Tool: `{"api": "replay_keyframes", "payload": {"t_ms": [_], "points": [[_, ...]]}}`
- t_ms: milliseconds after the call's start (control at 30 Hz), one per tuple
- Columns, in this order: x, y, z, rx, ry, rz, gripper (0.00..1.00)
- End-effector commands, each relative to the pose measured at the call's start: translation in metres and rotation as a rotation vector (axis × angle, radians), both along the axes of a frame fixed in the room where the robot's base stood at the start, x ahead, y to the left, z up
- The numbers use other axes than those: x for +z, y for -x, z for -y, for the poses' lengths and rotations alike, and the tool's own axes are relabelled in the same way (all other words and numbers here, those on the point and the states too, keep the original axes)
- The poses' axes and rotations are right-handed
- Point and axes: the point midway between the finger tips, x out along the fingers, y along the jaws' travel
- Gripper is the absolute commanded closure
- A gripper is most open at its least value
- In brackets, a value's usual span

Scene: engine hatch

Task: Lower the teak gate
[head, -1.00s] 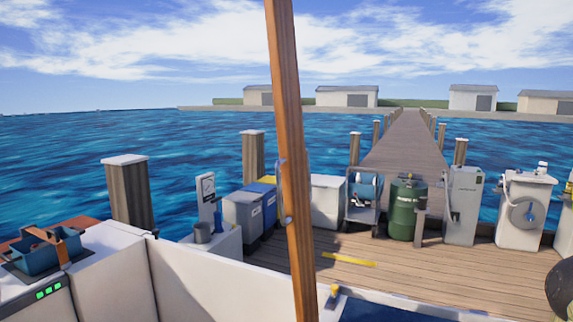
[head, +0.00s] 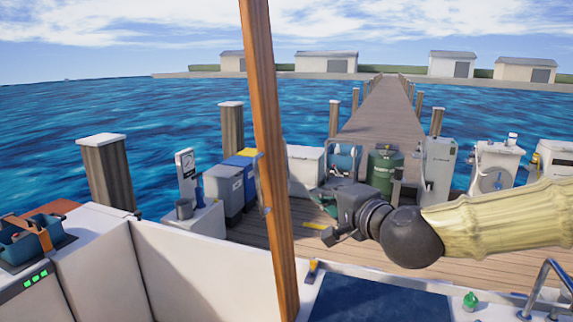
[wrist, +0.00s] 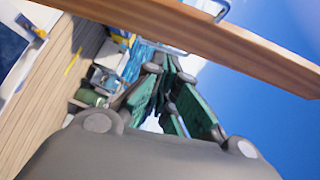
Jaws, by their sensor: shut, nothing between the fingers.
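The teak gate (head: 266,150) stands raised, a narrow, nearly upright wooden board slightly tilted in the head view. It crosses the top of the wrist view as a slanting wooden beam (wrist: 200,35), with a metal bar handle (wrist: 222,10) at its upper edge. My gripper (head: 320,197) is right of the board in the head view, its jaws pointing left towards it. In the wrist view my gripper's green-padded fingers (wrist: 166,72) are shut and empty, just below the beam in the picture. I see no contact; the depth gap is unclear.
White boat side walls (head: 200,265) run left, with a blue crate (head: 25,240) on top. A dark blue panel (head: 380,300) and curved metal rail (head: 545,285) lie at front right. Dock equipment stands beyond.

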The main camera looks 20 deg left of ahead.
Motion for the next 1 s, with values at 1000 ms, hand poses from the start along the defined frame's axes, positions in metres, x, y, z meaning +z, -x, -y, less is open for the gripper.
{"api": "replay_keyframes", "payload": {"t_ms": [1000], "points": [[0.047, -0.067, -0.080, 0.003, -0.065, 0.037, 1.00]]}}
